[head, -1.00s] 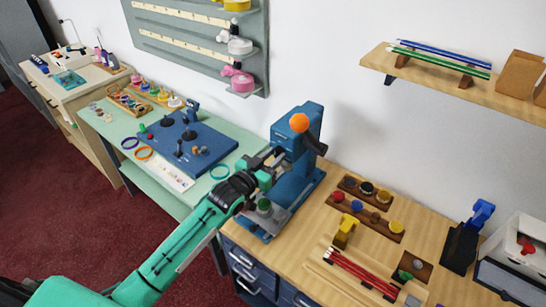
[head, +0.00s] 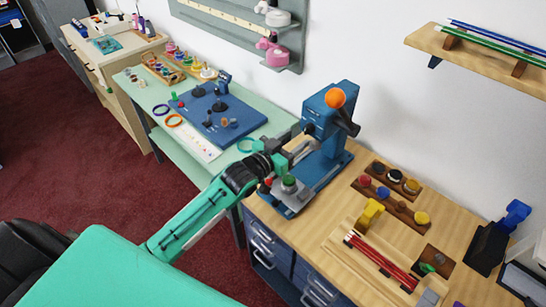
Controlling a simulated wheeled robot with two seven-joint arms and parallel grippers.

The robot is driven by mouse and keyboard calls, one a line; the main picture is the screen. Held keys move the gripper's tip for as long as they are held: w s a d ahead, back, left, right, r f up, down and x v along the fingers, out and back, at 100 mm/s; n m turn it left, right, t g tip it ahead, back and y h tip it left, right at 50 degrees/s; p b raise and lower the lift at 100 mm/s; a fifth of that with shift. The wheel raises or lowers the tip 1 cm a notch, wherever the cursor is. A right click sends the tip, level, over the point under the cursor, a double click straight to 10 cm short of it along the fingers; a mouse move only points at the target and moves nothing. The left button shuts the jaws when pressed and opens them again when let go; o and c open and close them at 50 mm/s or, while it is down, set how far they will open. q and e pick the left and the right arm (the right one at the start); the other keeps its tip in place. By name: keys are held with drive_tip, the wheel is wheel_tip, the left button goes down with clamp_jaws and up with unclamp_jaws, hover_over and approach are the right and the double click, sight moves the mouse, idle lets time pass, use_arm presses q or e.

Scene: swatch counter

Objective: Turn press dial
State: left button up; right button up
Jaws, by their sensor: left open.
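The blue press (head: 336,118) stands on the wooden counter against the wall, with an orange ball on its dark lever. A small dark round part (head: 309,129) shows on the near left side of the press head; it may be the dial, but it is too small to tell its setting. My left gripper (head: 302,150) is open just below and in front of that part, its fingers pointing at the press. I cannot tell whether they touch it. A grey plate with a green-topped piece (head: 289,183) lies below the gripper. My right gripper is out of view.
A blue board (head: 214,115) with knobs lies on the green table to the left. Wooden trays of colored knobs (head: 394,178), a yellow clamp-like piece (head: 369,212) and red rods (head: 380,262) lie right of the press. A wooden shelf (head: 480,57) is above.

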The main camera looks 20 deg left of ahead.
use_arm(q)
drive_tip(key=b+v, duration=0.2)
drive_tip(key=v, duration=0.7)
drive_tip(key=shift+s, duration=0.3)
drive_tip(key=shift+a, duration=0.1)
drive_tip(key=s+d+f+n+g+y, duration=0.1)
drive_tip(key=s+f+g+y, duration=0.4)
drive_tip(key=s+f, duration=0.5)
drive_tip(key=s+f+n+g+y, duration=0.1)
drive_tip(key=s+f+g, duration=0.3)
drive_tip(key=s, duration=0.4)
drive_tip(key=s+f+g, duration=0.3)
drive_tip(key=s+g, duration=0.2)
drive_tip(key=s, duration=0.3)
wheel_tip(320, 180, down, 32)
drive_tip(key=s+a+f+g, duration=0.2)
drive_tip(key=s+a+f, duration=0.1)
drive_tip(key=s+f, duration=1.6)
drive_tip(key=shift+s, duration=0.25)
